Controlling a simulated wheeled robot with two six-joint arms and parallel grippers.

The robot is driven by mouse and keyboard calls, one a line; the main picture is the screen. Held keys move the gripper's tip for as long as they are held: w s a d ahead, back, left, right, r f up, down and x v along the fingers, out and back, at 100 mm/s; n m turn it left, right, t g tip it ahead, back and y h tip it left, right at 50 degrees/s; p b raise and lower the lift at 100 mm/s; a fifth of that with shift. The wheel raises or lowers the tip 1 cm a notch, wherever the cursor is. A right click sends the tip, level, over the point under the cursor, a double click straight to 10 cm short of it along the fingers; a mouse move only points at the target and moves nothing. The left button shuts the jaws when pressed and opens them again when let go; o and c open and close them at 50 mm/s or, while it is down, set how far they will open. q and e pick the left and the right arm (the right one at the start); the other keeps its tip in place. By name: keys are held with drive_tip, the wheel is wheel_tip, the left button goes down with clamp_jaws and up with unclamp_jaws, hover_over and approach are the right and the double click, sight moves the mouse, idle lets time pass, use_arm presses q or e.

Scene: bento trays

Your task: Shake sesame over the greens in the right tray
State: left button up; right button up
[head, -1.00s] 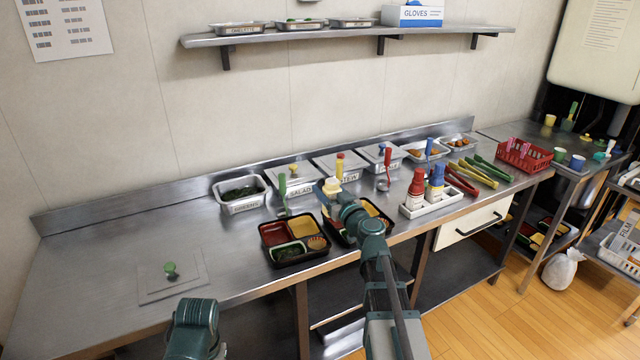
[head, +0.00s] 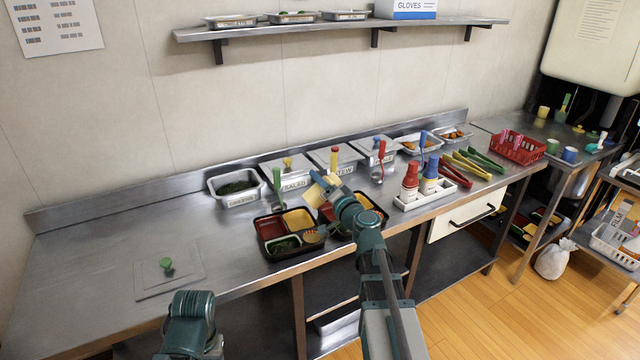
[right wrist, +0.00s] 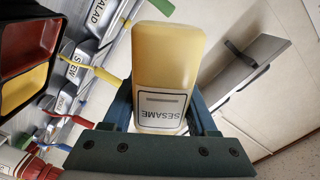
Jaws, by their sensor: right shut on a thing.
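My right gripper (head: 328,196) is shut on the sesame shaker (head: 316,194), a pale yellow bottle that looks tilted in the head view. In the right wrist view the shaker (right wrist: 165,70) sits between the fingers (right wrist: 163,115), its SESAME label upside down. The right tray (head: 384,221) is black with red and yellow compartments, mostly hidden by my right arm; I cannot see its greens. The left tray (head: 270,259) stands beside it, with dark greens (head: 285,243) in its front compartment. The shaker is above the area between the two trays. My left gripper is out of view.
A greens pan (head: 236,202) and lidded tubs (head: 290,184) line the back. A white caddy (head: 427,201) with red and blue bottles stands right of the trays, with tongs (head: 478,165) beyond. The counter's left side is mostly clear around a lid (head: 150,283).

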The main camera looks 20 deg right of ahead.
drive_tip(key=d+m, duration=0.1)
drive_tip(key=m, duration=0.1)
drive_tip(key=d+m, duration=0.1)
drive_tip(key=m, duration=0.2)
drive_tip(key=d+m, duration=0.1)
drive_tip(key=m, duration=0.1)
drive_tip(key=shift+w+r+m, duration=0.15)
drive_tip(key=shift+r+m, duration=0.1)
drive_tip(key=shift+m, duration=0.15)
drive_tip(key=d+f+m+b, duration=0.4)
drive_tip(key=f+m, duration=0.1)
drive_tip(key=m, duration=0.5)
drive_tip(key=shift+w+b, duration=0.15)
drive_tip(key=shift+b, duration=0.15)
drive_tip(key=shift+f, duration=0.1)
drive_tip(key=shift+s, duration=0.2)
